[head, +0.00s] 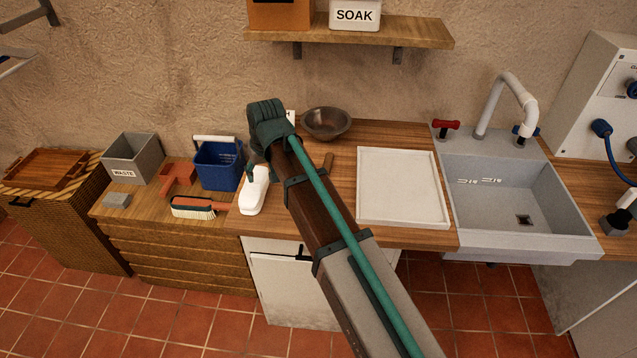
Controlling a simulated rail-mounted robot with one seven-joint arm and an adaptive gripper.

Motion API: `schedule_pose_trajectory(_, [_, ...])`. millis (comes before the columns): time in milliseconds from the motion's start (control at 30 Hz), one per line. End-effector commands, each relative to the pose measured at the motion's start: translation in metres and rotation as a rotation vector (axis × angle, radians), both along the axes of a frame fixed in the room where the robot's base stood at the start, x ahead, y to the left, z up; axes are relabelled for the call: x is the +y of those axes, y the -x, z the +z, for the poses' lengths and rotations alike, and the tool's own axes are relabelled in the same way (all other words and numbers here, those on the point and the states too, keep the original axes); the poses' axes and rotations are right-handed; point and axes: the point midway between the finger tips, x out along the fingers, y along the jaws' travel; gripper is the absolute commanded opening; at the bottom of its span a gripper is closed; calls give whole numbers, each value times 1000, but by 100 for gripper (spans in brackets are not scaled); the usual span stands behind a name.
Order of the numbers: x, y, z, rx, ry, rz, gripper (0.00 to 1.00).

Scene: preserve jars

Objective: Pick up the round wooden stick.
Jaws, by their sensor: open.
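A short brown wooden piece, seemingly the round wooden stick (328,161), shows on the worktop just right of my arm. My arm hides the rest of it, so I cannot tell its full length. My gripper (252,170) hangs below the bent end of my arm, left of the stick and just above or behind a white bottle (255,192). It is open, with nothing visible in it, and its fingers are small and partly hidden.
A metal bowl (327,123) stands behind the stick and a white tray (400,188) lies to its right. A sink (522,200) is further right. On the left are a blue bucket (219,168), a brush (194,207) and a grey waste bin (132,158). A shelf (420,32) hangs above.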

Motion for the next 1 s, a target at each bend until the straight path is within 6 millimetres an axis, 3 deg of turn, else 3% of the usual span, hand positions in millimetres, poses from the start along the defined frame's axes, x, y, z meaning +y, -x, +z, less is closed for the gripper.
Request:
schedule_pose_trajectory(100, [-34, -5, 4, 55, 19, -123, 58])
schedule_pose_trajectory(500, [-133, -5, 19, 219, 87, -514, 58])
schedule_pose_trajectory(767, [-161, -2, 24, 266, 112, -637, 58])
schedule_pose_trajectory(1000, [-164, 0, 2, 272, 115, -648, 58])
